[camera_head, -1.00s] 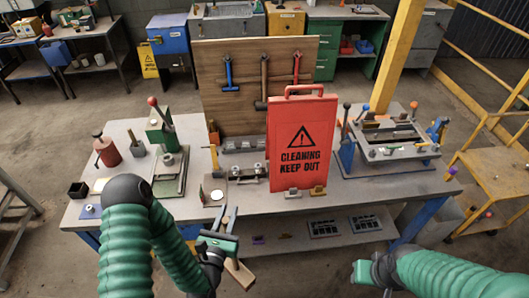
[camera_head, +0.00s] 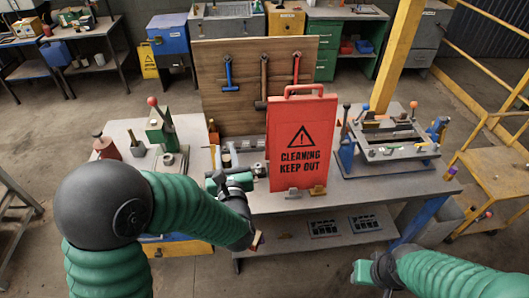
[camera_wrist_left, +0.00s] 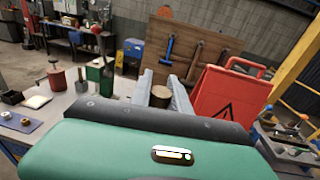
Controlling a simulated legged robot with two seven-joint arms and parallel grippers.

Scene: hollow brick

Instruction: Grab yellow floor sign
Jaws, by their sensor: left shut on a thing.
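A red-orange folding floor sign (camera_head: 302,140) marked "CLEANING KEEP OUT" stands upright on the workbench; it also shows at the right of the left wrist view (camera_wrist_left: 228,97). A small yellow floor sign (camera_head: 149,61) stands on the floor far back, by the blue cabinet. My left gripper (camera_head: 226,160) is over the bench, left of the red sign and apart from it. In the left wrist view its fingers (camera_wrist_left: 168,93) are around a small brown cylindrical piece (camera_wrist_left: 160,97). My right gripper (camera_head: 362,276) is low at the bottom right; its fingers are not clear.
The workbench (camera_head: 410,187) carries a vise-like frame (camera_head: 393,137) at right and a green lever press (camera_head: 158,128) at left. A wooden board (camera_head: 243,70) with hanging hammers stands behind. A yellow post (camera_head: 398,55) rises behind the bench. A yellow cart (camera_head: 497,172) is at right.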

